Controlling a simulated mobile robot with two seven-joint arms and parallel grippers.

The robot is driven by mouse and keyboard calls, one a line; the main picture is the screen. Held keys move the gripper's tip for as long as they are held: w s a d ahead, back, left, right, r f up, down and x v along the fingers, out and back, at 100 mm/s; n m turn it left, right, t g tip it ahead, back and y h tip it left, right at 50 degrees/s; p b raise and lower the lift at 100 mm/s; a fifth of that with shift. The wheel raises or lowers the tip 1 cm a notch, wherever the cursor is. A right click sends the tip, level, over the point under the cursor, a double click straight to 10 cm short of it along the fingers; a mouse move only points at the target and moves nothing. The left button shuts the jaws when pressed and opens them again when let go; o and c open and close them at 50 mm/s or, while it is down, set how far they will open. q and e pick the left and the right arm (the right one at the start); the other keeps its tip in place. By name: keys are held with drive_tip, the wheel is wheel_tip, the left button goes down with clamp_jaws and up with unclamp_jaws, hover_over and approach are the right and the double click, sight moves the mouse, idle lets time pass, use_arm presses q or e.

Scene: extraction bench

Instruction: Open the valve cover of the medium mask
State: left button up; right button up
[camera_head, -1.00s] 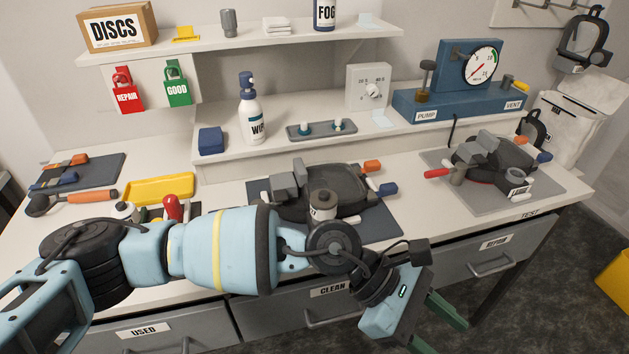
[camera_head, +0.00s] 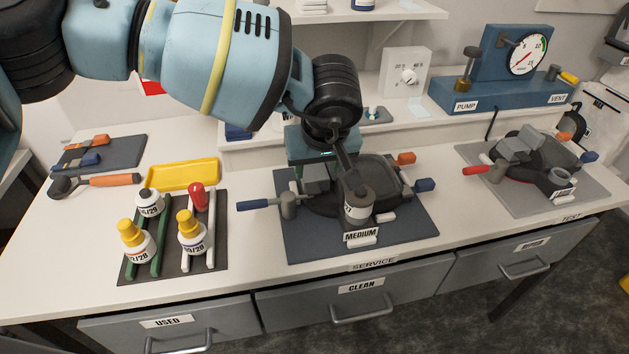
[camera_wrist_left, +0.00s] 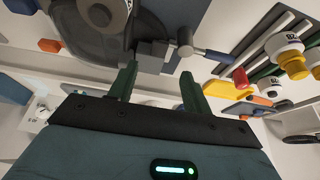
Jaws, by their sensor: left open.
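The medium mask (camera_head: 380,171) is black and lies on a dark grey mat, behind a MEDIUM label (camera_head: 361,235). A grey cylinder (camera_head: 358,207) stands at its front, and a blue-handled part (camera_head: 262,204) sticks out left. My left gripper (camera_head: 317,178) is over the mask's left rear, pointing down; its fingertips are largely hidden there. In the left wrist view the two green fingers (camera_wrist_left: 158,72) are apart, with a grey block (camera_wrist_left: 152,50) of the mask (camera_wrist_left: 85,30) just beyond the gap. I cannot tell whether they touch it. My right gripper is not in view.
Left of the mat is a rack (camera_head: 172,235) with several small bottles, and a yellow tray (camera_head: 183,175) behind it. A second mask (camera_head: 530,160) lies on a mat to the right. The blue pump unit (camera_head: 500,90) stands behind. The bench front edge is clear.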

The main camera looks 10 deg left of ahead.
sight(313, 189)
use_arm(q)
drive_tip(key=shift+x, duration=3.9)
drive_tip(key=shift+s, duration=0.1)
clamp_jaws()
